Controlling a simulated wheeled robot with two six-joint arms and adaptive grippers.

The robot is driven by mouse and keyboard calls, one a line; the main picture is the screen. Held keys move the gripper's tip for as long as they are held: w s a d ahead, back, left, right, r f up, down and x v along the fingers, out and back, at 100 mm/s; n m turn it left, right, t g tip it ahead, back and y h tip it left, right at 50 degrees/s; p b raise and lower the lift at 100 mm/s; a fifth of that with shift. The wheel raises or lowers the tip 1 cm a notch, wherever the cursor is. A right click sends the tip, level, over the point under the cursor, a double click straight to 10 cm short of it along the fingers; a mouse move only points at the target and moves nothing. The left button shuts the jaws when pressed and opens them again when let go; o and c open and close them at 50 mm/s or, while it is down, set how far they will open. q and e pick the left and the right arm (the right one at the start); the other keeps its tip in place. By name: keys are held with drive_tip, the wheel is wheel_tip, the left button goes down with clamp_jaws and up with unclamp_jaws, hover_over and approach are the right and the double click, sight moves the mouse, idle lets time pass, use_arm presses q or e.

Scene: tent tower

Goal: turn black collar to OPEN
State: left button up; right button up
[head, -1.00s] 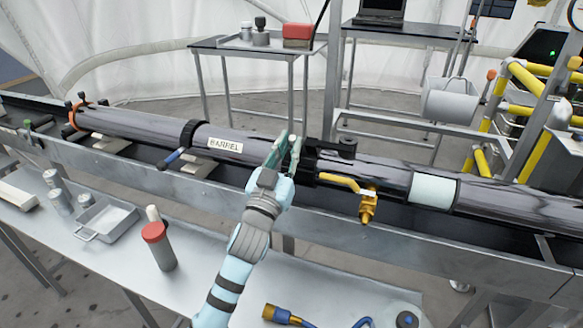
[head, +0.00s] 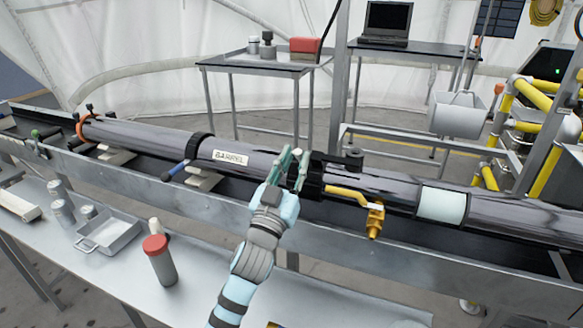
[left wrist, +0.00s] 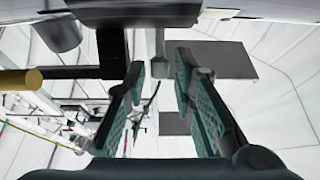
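A black collar (head: 315,180) sits around the long dark barrel (head: 400,190) in the head view, with a black arm (head: 340,160) reaching right from its top. No OPEN mark is legible. My left gripper (head: 297,158) is open, just left of the first collar and in front of the barrel; I cannot tell if it touches. In the left wrist view its fingers (left wrist: 160,72) are apart, with a grey post (left wrist: 160,50) showing beyond them. My right gripper is not in view.
A yellow valve handle (head: 347,192) sticks out just right of the collar. A metal rail (head: 240,210) runs along the barrel's near side. The bench in front holds a red-capped cylinder (head: 161,262), a tray (head: 127,228) and several grey cans. Tables stand behind.

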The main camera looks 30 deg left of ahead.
use_arm(q)
drive_tip(key=v, duration=1.2)
drive_tip(key=shift+a+f, duration=0.1)
drive_tip(key=shift+a, duration=0.05)
